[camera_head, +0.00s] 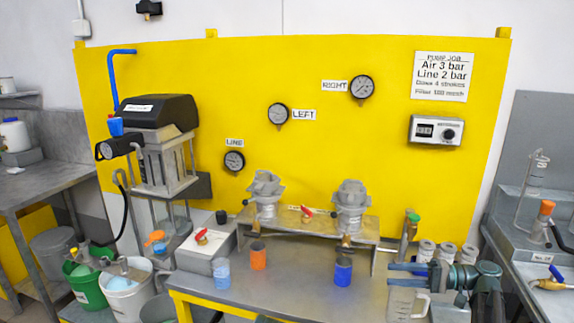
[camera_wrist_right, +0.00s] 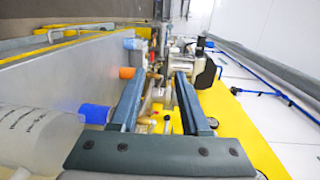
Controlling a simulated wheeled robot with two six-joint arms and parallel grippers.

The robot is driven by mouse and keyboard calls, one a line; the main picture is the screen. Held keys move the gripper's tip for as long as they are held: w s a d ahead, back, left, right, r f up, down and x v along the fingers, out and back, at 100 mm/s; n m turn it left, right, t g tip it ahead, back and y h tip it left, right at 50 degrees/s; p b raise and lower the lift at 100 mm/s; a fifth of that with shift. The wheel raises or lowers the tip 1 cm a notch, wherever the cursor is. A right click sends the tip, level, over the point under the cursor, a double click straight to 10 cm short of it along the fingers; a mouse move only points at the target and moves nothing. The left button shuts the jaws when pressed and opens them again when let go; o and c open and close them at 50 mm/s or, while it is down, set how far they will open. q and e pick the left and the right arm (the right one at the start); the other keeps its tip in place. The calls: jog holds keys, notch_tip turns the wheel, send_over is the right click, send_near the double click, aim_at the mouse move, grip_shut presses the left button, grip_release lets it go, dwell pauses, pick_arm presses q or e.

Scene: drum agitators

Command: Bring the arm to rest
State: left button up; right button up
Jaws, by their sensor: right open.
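My right gripper (camera_head: 392,269) is at the lower right of the head view, over the right part of the grey bench. Its two blue-grey fingers point left, with an empty gap between them. In the right wrist view the same gripper (camera_wrist_right: 160,76) shows both fingers apart with nothing held. In the head view a clear measuring jug (camera_head: 404,304) is just below the fingers; I cannot tell whether they touch it. My left gripper is not in view.
The grey bench (camera_head: 300,290) carries a blue cup (camera_head: 343,271), an orange cup (camera_head: 258,256), a light-blue cup (camera_head: 221,271) and two metal agitator heads on a raised stand (camera_head: 330,232). Several pale jars (camera_head: 447,252) stand behind my right gripper. A yellow panel (camera_head: 300,80) closes the back.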

jog(key=s+a+f+n+g+h+b, duration=0.1)
jog(key=s+a+f+g+h+b, duration=0.2)
jog(key=a+f, duration=0.65)
jog(key=s+a+f+n+g+h+b, duration=0.15)
jog(key=s+a+f+h, duration=0.3)
jog(key=a+f, duration=0.45)
jog(key=s+a+f+n+h+b, duration=0.4)
jog(key=s+a+f+h+b, duration=0.1)
jog(key=s+f+h, duration=0.65)
notch_tip(320, 180, up, 16)
jog(key=y+p, duration=0.1)
jog(key=p, duration=1.4)
